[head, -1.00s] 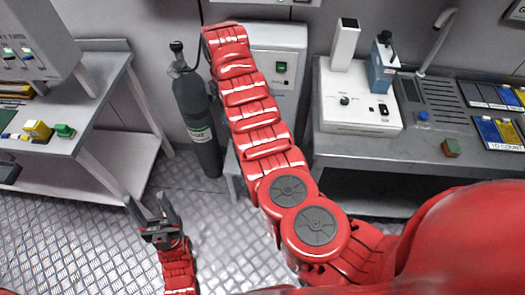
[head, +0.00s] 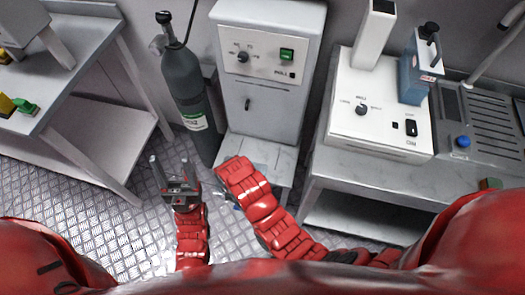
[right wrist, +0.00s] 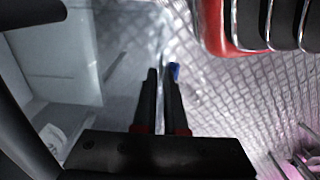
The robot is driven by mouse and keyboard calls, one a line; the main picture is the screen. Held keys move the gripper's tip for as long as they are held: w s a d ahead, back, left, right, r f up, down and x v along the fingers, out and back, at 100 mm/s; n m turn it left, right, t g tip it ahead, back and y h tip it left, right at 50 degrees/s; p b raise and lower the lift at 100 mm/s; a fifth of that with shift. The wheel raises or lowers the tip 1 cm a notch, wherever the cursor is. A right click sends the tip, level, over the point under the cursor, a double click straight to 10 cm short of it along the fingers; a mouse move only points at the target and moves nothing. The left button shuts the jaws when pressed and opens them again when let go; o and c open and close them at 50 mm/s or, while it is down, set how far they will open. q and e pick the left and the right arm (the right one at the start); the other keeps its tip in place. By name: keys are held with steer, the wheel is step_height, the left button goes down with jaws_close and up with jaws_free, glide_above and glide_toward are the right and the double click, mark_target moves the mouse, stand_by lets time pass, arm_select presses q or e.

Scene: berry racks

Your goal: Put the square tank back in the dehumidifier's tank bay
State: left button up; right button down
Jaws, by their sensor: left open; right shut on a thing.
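The dehumidifier (head: 265,70) is a pale grey box with a dial, a green switch and a small dark handle on its front. It stands on a low stand at the back centre. My left gripper (head: 173,172) is open and empty above the floor, left of the stand. My right arm reaches down at the stand's front and hides its own gripper there. In the right wrist view my right gripper (right wrist: 162,85) is shut on a slim thing, probably part of the square tank. A blue bit (right wrist: 174,70) shows at its tips. The tank's whole shape and the bay cannot be made out.
A dark gas cylinder (head: 186,95) stands close to the dehumidifier's left. A grey bench (head: 350,165) with a white instrument (head: 385,115) is on the right. A grey table (head: 85,70) is on the left. Patterned floor (head: 130,245) lies open between.

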steer(key=w+d+p, duration=0.1)
steer(key=w+d, duration=0.2)
steer(key=w, duration=0.6)
steer(key=w+d, duration=0.3)
steer(key=w, duration=0.6)
step_height(320, 180, down, 7)
steer(key=b, duration=0.5)
steer(key=shift+w+f, duration=0.1)
steer(key=shift+f, duration=0.05)
steer(key=shift+w+b, duration=0.2)
steer(key=shift+b, duration=0.15)
steer(key=shift+r, duration=0.2)
steer(key=shift+f, duration=0.15)
steer(key=c, duration=1)
jaws_free()
